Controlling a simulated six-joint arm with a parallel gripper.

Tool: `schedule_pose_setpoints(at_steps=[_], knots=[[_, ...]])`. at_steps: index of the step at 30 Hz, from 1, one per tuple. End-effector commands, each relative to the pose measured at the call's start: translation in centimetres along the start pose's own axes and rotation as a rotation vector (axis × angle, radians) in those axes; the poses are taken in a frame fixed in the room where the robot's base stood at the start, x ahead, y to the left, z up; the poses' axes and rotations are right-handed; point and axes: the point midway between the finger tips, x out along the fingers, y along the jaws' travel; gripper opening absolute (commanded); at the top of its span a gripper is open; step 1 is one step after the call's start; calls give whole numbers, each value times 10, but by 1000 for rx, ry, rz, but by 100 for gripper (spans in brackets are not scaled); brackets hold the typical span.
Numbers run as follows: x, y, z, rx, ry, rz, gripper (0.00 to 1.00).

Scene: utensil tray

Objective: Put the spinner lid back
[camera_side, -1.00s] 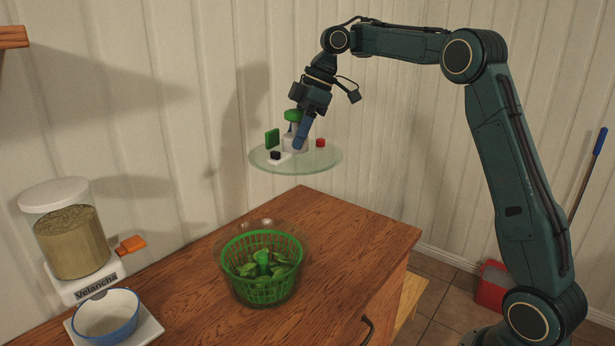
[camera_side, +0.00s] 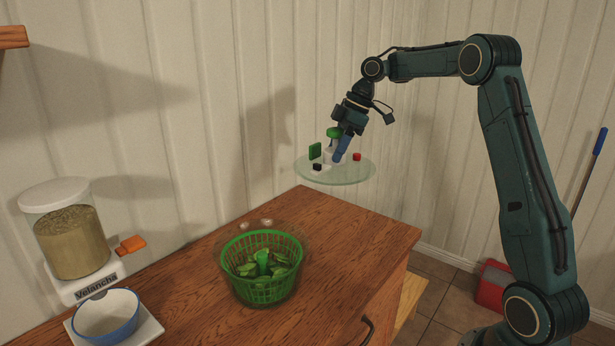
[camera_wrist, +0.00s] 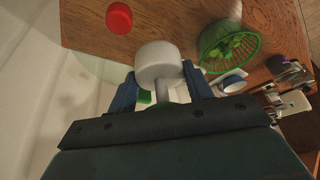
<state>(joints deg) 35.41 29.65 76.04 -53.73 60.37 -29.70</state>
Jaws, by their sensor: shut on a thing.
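The spinner lid (camera_side: 350,174) is a clear, slightly green disc with a green knob, a green block, a red button and a black-and-white part on top. My gripper (camera_side: 341,150) is shut on the white post at its middle and holds it in the air above the back right of the counter. In the wrist view the blue fingers (camera_wrist: 158,92) stand on both sides of the white post, with the red button (camera_wrist: 119,17) beyond. The green spinner basket (camera_side: 262,268) stands uncovered on the counter with green leaves inside a clear bowl (camera_side: 304,240).
A dispenser of grain (camera_side: 72,240) with an orange handle stands at the left on the wooden counter (camera_side: 335,235). Two small pale round things (camera_side: 259,224) lie behind the basket. The counter right of the basket is clear.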

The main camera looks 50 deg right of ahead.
Motion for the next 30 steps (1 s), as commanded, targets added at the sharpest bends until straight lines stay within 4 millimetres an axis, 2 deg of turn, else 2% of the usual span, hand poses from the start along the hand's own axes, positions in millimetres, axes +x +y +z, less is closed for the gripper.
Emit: schedule_pose_setpoints(at_steps=[21,25,30], knots=[[115,2,50,0,-3,-2,15],[127,3,56,-1,-2,0,15],[131,3,58,-2,-2,1,15]])
